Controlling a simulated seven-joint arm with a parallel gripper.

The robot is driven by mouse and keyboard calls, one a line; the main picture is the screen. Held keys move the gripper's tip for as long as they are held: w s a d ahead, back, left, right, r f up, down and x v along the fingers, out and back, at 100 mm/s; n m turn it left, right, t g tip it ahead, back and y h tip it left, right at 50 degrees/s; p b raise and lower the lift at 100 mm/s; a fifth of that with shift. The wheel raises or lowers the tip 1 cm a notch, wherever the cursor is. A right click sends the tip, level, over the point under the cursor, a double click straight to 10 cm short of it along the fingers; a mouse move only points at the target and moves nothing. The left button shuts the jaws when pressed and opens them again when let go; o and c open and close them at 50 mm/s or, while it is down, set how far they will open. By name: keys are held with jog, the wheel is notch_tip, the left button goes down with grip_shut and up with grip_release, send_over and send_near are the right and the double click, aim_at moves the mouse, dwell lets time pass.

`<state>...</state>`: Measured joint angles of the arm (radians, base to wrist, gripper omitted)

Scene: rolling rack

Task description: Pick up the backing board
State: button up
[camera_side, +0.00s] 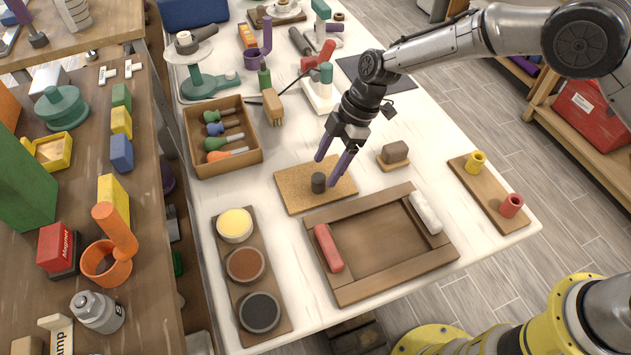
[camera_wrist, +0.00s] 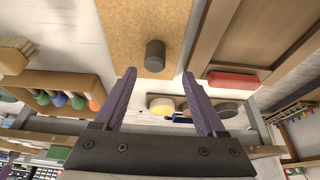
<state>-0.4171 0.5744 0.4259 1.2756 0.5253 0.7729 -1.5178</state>
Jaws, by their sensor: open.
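The backing board appears to be the tan, cork-like board (camera_side: 290,190) lying flat on the white table, with a short dark cylindrical knob (camera_side: 318,183) standing on it. In the wrist view the board (camera_wrist: 125,25) fills the upper middle, and its knob (camera_wrist: 155,55) shows just beyond the fingertips, lined up with the gap between them. My gripper (camera_side: 326,172) has purple fingers, is open and empty, and hangs low over the board beside the knob. The fingers also show in the wrist view (camera_wrist: 158,73). I cannot tell whether they touch anything.
A brown wooden frame (camera_side: 320,219) lies close in front, with a red block (camera_side: 328,248) and a white block (camera_side: 426,212) on it. A brush (camera_side: 394,153) sits right of the board. A tool tray (camera_side: 254,160) and a three-dish rack (camera_side: 280,322) stand left.

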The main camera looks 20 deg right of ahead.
aim_at(319, 176)
jog(key=shift+w+x, duration=0.2)
jog(key=shift+x, duration=1.15)
jog(key=shift+w+x, duration=0.2)
jog(key=shift+x, duration=1.2)
jog(key=shift+d, duration=0.15)
grip_shut()
